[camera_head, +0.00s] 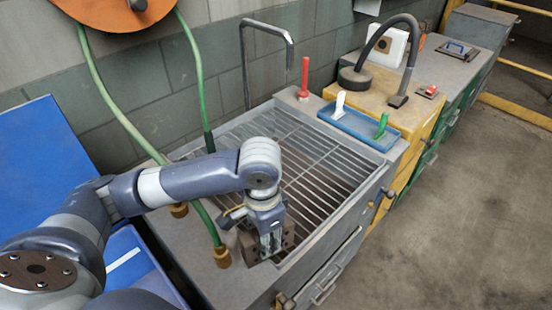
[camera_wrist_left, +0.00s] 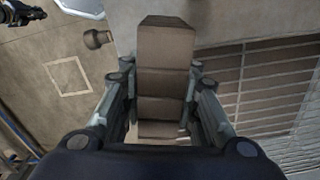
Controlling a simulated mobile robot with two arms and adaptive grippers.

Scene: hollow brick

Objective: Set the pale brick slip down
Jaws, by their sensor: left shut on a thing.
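My left gripper (camera_head: 270,248) is low over the near corner of the grey sink counter. In the left wrist view its fingers (camera_wrist_left: 163,115) stand on both sides of a brown block-like brick (camera_wrist_left: 166,45) crossed by several darker lines, and are shut on it. In the head view the brick (camera_head: 250,247) shows dark brown around the fingertips. I cannot tell whether it touches the counter. I see no separate pale slip clearly. A dark jointed part at the upper left of the wrist view may be my right gripper (camera_wrist_left: 22,12); its jaws are unclear.
The grey sink counter (camera_head: 235,278) has a wire grate (camera_head: 330,165) beside the gripper. Green hoses with a brass end (camera_head: 222,257) lie just left. A blue tray (camera_head: 345,122), a red-handled tool (camera_head: 304,78) and a bent pipe (camera_head: 245,60) are farther back. Floor (camera_head: 460,220) is clear at right.

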